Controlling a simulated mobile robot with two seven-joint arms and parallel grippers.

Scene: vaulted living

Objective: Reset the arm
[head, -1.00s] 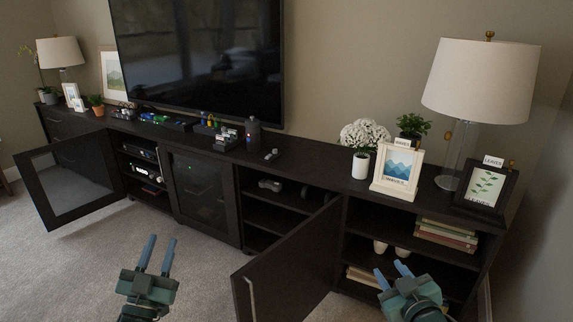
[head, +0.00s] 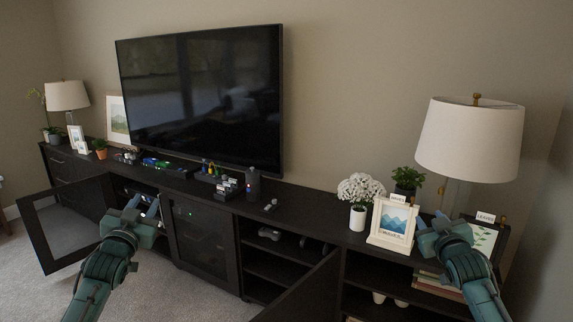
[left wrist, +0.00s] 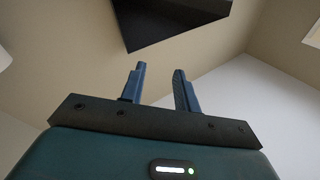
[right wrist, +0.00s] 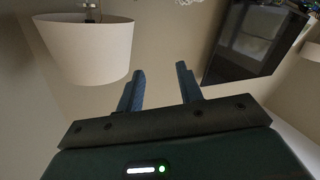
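My left gripper (head: 141,207) is raised in front of the cabinet's left part in the head view. In the left wrist view its two blue fingers (left wrist: 160,88) stand apart with nothing between them. My right gripper (head: 437,218) is raised in front of the cabinet's right end, covering part of the picture frames there. In the right wrist view its fingers (right wrist: 161,88) are apart and empty. Both wrist cameras look up past the fingers towards walls.
A long dark cabinet (head: 320,207) has open doors at left (head: 66,225) and centre right (head: 303,292). On it stand a TV (head: 200,95), a white-flowered plant (head: 359,190), a mountain picture frame (head: 393,222) and a lamp (head: 470,138). Carpet (head: 170,290) lies in front.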

